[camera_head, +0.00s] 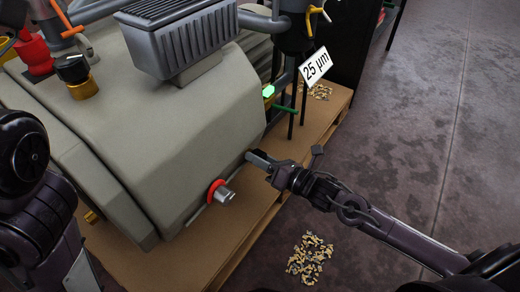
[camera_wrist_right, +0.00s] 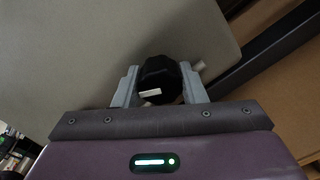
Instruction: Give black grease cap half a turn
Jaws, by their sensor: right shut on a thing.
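The black grease cap (camera_wrist_right: 161,76) is a dark faceted knob with a small white mark, seen in the right wrist view. It sits between the two grey fingers of my right gripper (camera_wrist_right: 160,88), which is shut on it. In the head view my right gripper (camera_head: 259,160) reaches from the right to the lower right end of the grey-green machine housing (camera_head: 175,125). The cap is hidden there or too small to make out. My left arm shows at the left edge of the head view, but its gripper is out of view.
A silver stub with a red ring (camera_head: 219,192) sticks out left of the right gripper. A black knob on a brass base (camera_head: 74,76) and a red fitting (camera_head: 34,54) stand at upper left. The wooden base (camera_head: 240,243) lies below; loose chips (camera_head: 311,258) lie on the floor.

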